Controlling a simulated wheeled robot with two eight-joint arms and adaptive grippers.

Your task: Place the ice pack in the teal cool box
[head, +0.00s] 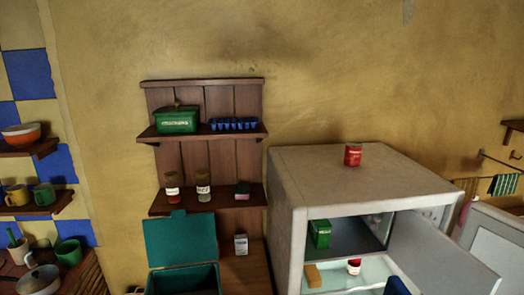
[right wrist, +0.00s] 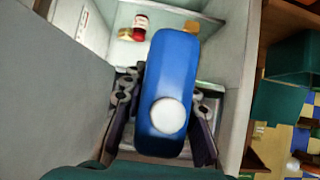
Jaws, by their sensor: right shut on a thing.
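The blue ice pack (right wrist: 176,62), with a round white cap, is held upright in the picture between the dark fingers of my right gripper (right wrist: 163,100) in the right wrist view. The gripper is shut on it, in front of the open fridge. In the head view only the top of the ice pack (head: 396,286) shows at the bottom edge; the gripper is out of frame there. The teal cool box (head: 180,241) stands with its lid raised at the bottom, left of the fridge. It also shows at the right of the right wrist view (right wrist: 277,92). My left gripper is not in view.
The fridge (head: 345,180) stands open, its door (head: 440,262) swung to the right. Inside are a green box (head: 319,233), a tan block (head: 313,275) and a red jar (head: 354,267). A red can (head: 353,154) is on top.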

